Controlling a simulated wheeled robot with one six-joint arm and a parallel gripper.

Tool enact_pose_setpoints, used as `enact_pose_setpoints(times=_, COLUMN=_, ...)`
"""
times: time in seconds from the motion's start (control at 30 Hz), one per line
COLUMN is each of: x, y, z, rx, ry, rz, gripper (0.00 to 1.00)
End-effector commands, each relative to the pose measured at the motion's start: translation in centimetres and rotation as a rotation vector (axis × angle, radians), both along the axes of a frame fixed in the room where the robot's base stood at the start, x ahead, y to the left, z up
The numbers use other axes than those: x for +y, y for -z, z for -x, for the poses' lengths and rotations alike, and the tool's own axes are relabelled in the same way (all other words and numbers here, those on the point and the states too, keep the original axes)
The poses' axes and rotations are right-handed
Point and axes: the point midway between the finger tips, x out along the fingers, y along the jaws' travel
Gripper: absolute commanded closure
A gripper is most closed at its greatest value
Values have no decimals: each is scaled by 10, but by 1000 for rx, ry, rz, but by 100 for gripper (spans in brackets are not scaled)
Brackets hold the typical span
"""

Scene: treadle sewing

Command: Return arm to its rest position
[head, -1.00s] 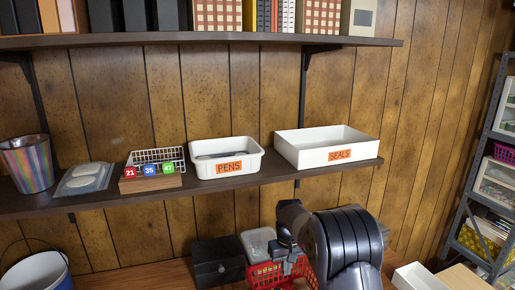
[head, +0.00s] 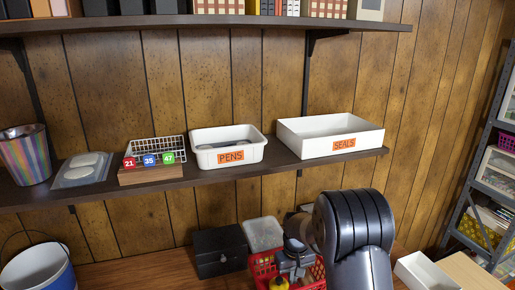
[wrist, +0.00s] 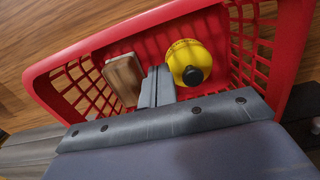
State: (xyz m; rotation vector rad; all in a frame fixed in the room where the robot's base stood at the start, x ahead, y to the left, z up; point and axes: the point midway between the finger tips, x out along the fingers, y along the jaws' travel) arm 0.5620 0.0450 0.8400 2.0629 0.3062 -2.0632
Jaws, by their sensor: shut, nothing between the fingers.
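My gripper (wrist: 157,85) is shut and empty in the wrist view, its fingers together over the red basket (wrist: 300,45). A wooden block (wrist: 124,78) lies in the basket to the left of the fingers, and a yellow round thing with a black knob (wrist: 189,62) lies to the right. In the head view my dark arm bends down at the lower right, with its end over the red basket (head: 262,270). The gripper's fingertips are hard to make out there.
A black box (head: 220,252) and a clear container (head: 262,233) stand behind and left of the basket. A shelf above holds the PENS bin (head: 228,157) and the SEALS bin (head: 330,148). A white tray (head: 425,272) is to the right and a bucket (head: 38,270) far left.

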Motion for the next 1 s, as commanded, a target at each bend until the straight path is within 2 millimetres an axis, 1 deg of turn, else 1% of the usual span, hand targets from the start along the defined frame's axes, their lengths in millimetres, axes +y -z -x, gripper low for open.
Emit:
enact_pose_setpoints(times=0.03, x=-2, y=0, z=7, rx=0, ry=1, rz=0, gripper=100)
enact_pose_setpoints(times=0.2, x=-7, y=0, z=25, rx=-1, ry=1, rz=0, gripper=100)
enact_pose_setpoints(times=0.37, x=-10, y=0, z=34, rx=0, ry=0, rz=0, gripper=100)
enact_pose_setpoints(times=0.83, x=-11, y=0, z=36, rx=-1, ry=1, rz=0, gripper=100)
enact_pose_setpoints(times=1.0, x=-15, y=-3, z=37, rx=-4, ry=10, rz=0, gripper=100)
